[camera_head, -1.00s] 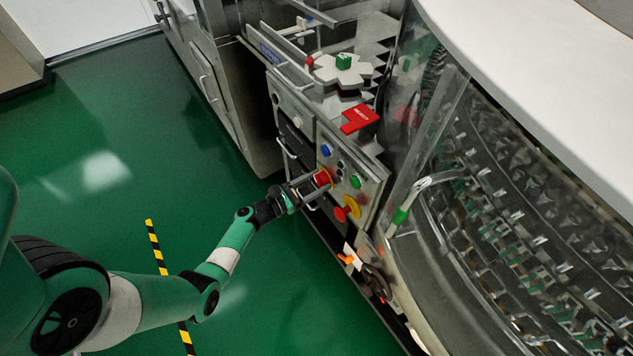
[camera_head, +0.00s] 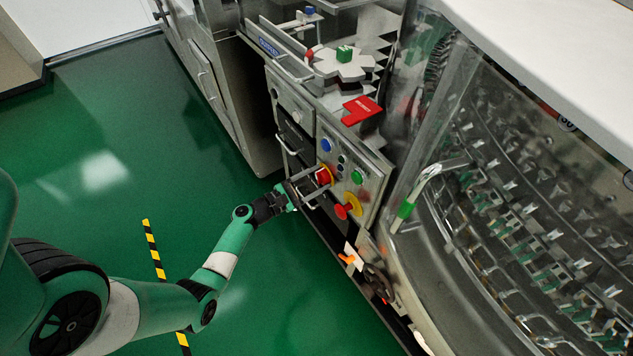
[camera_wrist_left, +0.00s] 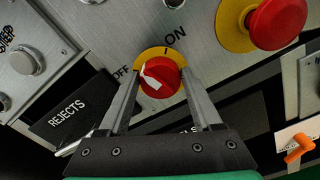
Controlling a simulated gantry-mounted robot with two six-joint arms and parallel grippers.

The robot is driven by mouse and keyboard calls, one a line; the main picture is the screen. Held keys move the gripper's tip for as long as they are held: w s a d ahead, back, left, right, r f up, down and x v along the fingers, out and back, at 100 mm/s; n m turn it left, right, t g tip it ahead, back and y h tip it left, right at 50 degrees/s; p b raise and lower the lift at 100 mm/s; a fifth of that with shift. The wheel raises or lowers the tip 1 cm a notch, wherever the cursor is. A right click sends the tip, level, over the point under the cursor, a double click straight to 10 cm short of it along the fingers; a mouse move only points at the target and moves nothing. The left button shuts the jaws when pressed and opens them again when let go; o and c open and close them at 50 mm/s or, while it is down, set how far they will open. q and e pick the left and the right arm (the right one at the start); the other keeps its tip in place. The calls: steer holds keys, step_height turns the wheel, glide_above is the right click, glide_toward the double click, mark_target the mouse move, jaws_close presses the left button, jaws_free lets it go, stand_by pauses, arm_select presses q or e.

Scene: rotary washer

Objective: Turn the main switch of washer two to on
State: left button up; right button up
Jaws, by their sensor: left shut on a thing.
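The main switch, a round red knob with a white pointer on a yellow plate, shows in the left wrist view (camera_wrist_left: 163,72) and on the control panel in the head view (camera_head: 324,175). The plate is lettered OFF at its left and ON at its upper right. The white pointer (camera_wrist_left: 150,80) lies on the left part of the knob, towards the OFF side. My left gripper (camera_head: 316,180) is shut on the knob, one finger on each side, also in the left wrist view (camera_wrist_left: 160,76). My right gripper is not in view.
A red mushroom button (camera_wrist_left: 277,22) on yellow is right of the switch. Blue (camera_head: 326,145) and green (camera_head: 357,177) buttons sit above and right on the panel. A REJECTS label (camera_wrist_left: 78,112) is at lower left. Green floor (camera_head: 110,200) lies open at left.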

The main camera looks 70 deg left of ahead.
arm_select(q)
steer(key=m+b, duration=0.1)
steer(key=m, duration=0.2)
steer(key=m+b, duration=0.1)
steer(key=shift+d+f+m+b, duration=0.1)
steer(key=shift+f+m+b, duration=0.15)
steer(key=shift+m+b, duration=0.05)
steer(key=m+b, duration=0.1)
steer(key=m, duration=0.1)
steer(key=shift+m, duration=0.4)
steer(key=shift+m+b, duration=0.4)
steer(key=shift+m, duration=2)
steer(key=o, duration=1.4)
steer(key=shift+c, duration=0.2)
